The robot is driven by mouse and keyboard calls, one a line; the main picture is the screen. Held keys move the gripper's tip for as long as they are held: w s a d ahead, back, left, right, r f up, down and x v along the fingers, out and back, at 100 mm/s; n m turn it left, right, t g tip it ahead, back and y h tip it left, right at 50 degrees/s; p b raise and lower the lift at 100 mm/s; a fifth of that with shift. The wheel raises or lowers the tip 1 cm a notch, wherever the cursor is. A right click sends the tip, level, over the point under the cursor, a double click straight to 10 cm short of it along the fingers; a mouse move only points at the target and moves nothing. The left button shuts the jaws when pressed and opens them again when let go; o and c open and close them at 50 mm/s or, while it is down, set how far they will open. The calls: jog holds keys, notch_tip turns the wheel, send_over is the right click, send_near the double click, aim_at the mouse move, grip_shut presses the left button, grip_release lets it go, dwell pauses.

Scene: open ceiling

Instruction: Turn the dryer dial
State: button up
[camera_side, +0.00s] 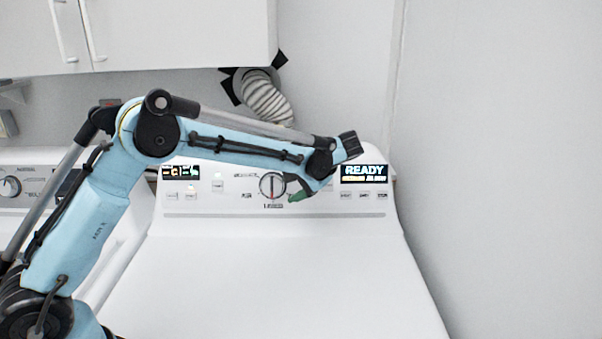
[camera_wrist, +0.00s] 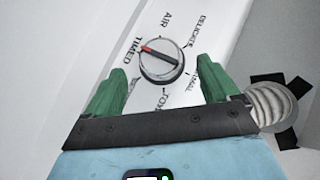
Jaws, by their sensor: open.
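The dryer dial (camera_side: 272,186) is a round silver knob on the white control panel, with printed labels around it. In the wrist view the dial (camera_wrist: 162,62) shows a bar across its face with a red end pointing toward the "TIMED" label. My gripper (camera_side: 296,192) is just right of the dial in the side view and covers part of the labels there. In the wrist view my gripper (camera_wrist: 160,85) has its two green fingers spread apart, one on each side below the dial. Nothing is between the fingers, and they look clear of the dial.
The dryer's lit display (camera_side: 364,174) reads "READY". The flat white dryer top (camera_side: 290,285) is clear. A ribbed vent hose (camera_side: 265,98) rises behind the panel, also seen at right in the wrist view. White cabinets (camera_side: 170,30) hang above; another appliance's knob (camera_side: 11,186) is at left.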

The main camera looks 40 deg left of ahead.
jog(key=v, duration=0.8)
jog(key=s+d+f+m+t+h, duration=0.1)
jog(key=s+t+h, duration=0.3)
jog(key=s, duration=0.6)
jog(key=s+d+f+m+t+h, duration=0.1)
jog(key=s+f+t+h, duration=0.2)
jog(key=s+h, duration=0.3)
jog(key=s+t, duration=0.1)
jog(key=s, duration=0.3)
jog(key=shift+m, duration=0.3)
